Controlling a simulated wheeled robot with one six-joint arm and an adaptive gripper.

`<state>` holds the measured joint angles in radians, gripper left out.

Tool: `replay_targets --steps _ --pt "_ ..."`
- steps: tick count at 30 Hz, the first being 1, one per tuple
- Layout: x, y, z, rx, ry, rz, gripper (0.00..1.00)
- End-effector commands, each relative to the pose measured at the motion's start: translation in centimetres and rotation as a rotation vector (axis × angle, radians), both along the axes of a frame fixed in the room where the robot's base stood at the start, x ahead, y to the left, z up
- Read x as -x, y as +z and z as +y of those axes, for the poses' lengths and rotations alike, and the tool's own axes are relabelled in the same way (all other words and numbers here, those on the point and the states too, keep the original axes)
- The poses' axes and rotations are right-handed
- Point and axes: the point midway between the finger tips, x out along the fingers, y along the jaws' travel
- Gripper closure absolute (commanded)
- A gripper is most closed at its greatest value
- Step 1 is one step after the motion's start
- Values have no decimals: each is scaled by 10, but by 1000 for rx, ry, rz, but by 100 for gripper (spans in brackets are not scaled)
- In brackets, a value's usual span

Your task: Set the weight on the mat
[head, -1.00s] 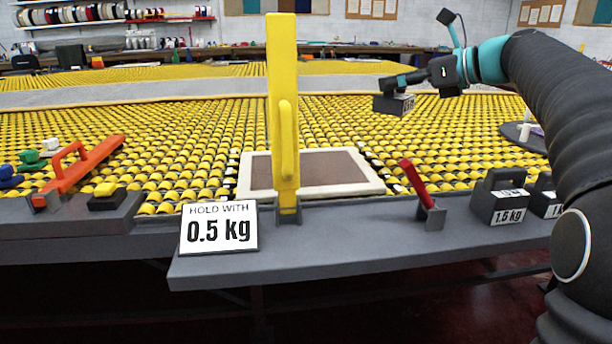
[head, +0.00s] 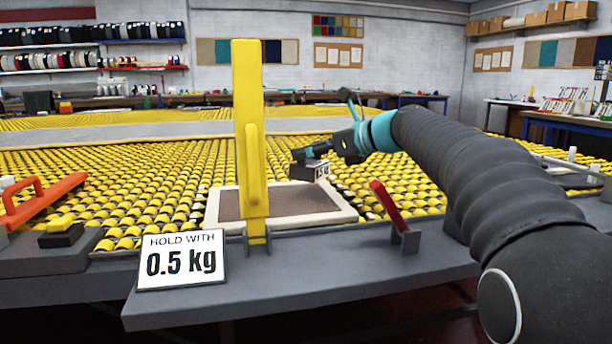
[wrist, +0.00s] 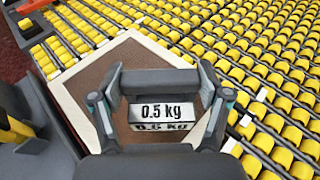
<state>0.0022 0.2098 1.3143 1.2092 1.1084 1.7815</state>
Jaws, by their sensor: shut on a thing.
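My gripper (head: 309,153) is shut on a small dark grey weight (head: 309,171) in the head view. In the wrist view the weight's white label (wrist: 166,109) reads 0.5 kg, and the gripper's two fingers (wrist: 160,92) are at its handle. The mat (head: 290,203) is a brown panel with a cream border, lying on the yellow rollers behind the yellow upright. It also shows in the wrist view (wrist: 93,82), beneath the weight. The weight appears held above the mat's back right part. A sign (head: 181,261) reads HOLD WITH 0.5 kg.
A tall yellow upright (head: 249,110) stands at the mat's front edge and hides part of it. A red lever (head: 388,205) stands on the grey front ledge (head: 300,290). An orange handle (head: 40,203) is at the left. Yellow rollers (head: 150,190) surround the mat.

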Motion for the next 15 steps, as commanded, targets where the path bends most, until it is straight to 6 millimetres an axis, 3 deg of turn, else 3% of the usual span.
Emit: replay_targets --steps 8,15 --pt "-1 -11 10 -2 -1 -1 84" --pt "-1 -42 9 -1 -2 -1 84"
